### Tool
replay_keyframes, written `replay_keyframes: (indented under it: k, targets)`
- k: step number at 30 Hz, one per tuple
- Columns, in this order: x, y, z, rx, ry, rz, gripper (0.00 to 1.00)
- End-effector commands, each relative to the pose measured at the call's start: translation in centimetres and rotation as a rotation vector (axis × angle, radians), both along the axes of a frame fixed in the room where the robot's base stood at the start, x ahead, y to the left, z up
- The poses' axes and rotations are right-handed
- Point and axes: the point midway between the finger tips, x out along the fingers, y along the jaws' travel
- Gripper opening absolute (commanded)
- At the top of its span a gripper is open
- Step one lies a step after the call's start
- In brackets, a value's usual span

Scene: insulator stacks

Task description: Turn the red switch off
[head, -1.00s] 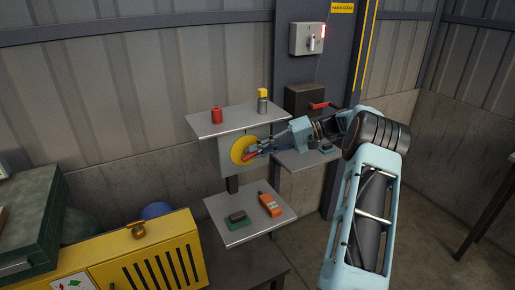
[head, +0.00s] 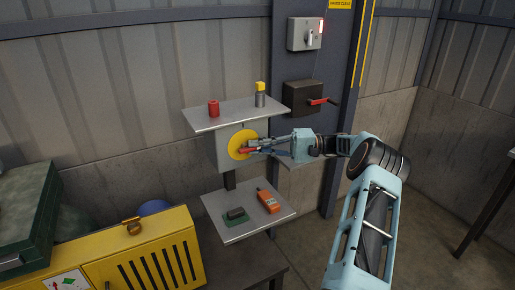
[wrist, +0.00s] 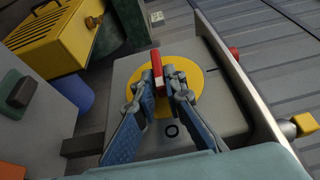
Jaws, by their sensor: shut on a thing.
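The red switch handle (head: 247,150) sits on a round yellow plate (head: 237,141) on the front of a grey box (head: 223,156) under the upper shelf. In the head view the handle lies close to level. It also shows in the wrist view (wrist: 156,64), where its end sticks out beyond my fingers. My gripper (head: 257,148) reaches in from the right and is shut on the handle, with one finger on each side in the wrist view (wrist: 160,78). The part of the handle between the fingers is partly hidden.
The upper shelf (head: 232,114) holds a red cylinder (head: 213,108) and a yellow-topped grey cylinder (head: 260,98). The lower shelf (head: 238,232) holds an orange device (head: 268,201) and a dark-and-green block (head: 236,215). A dark box with a red lever (head: 318,101) is on the column.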

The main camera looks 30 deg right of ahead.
Motion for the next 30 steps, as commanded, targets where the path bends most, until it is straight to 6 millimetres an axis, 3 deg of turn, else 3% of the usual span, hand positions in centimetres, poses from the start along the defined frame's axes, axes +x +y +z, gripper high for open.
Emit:
replay_keyframes:
  k: [5, 6, 10, 20, 30]
  targets:
    - [0.0, 0.2, 0.0, 0.000, 0.001, 0.005, 0.00]
    - [0.0, 0.2, 0.0, 0.000, 0.001, 0.005, 0.11]
    - [0.0, 0.2, 0.0, 0.000, 0.001, 0.005, 0.25]
    - [0.0, -0.1, 0.0, 0.000, 0.000, 0.001, 0.26]
    - [-1.6, -4.3, -0.2, -0.001, -0.002, 0.000, 0.26]
